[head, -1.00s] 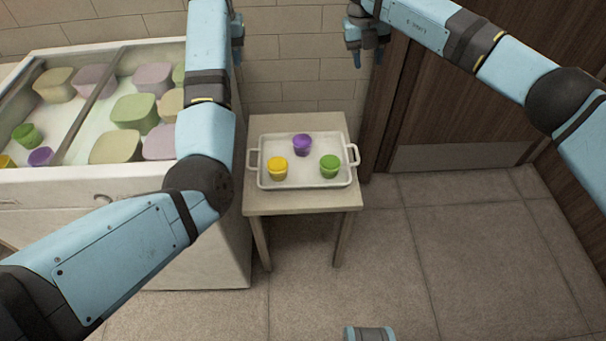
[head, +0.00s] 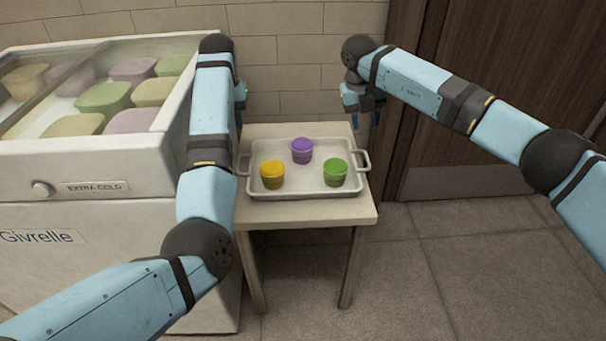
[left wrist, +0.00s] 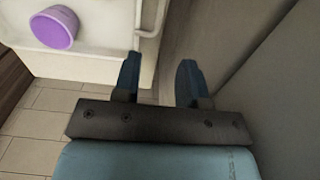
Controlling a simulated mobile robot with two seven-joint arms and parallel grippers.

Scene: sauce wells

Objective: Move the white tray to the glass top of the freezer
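The white tray (head: 305,181) lies flat on a small side table, with a looped handle at each end. It holds a yellow cup (head: 272,175), a purple cup (head: 301,151) and a green cup (head: 335,173). The freezer (head: 120,170) stands left of the table, with a glass top (head: 62,101). My left gripper (left wrist: 158,80) is open and empty by one tray handle (left wrist: 150,18); in the head view its arm mostly hides it. My right gripper (head: 363,112) is open and empty, above and behind the tray's right handle (head: 364,161).
The side table (head: 305,217) stands close to the freezer's right side. A tiled wall (head: 290,60) is behind it and a dark wooden door (head: 480,90) is to the right. Several pastel tubs show under the glass. The floor (head: 420,280) in front and right is clear.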

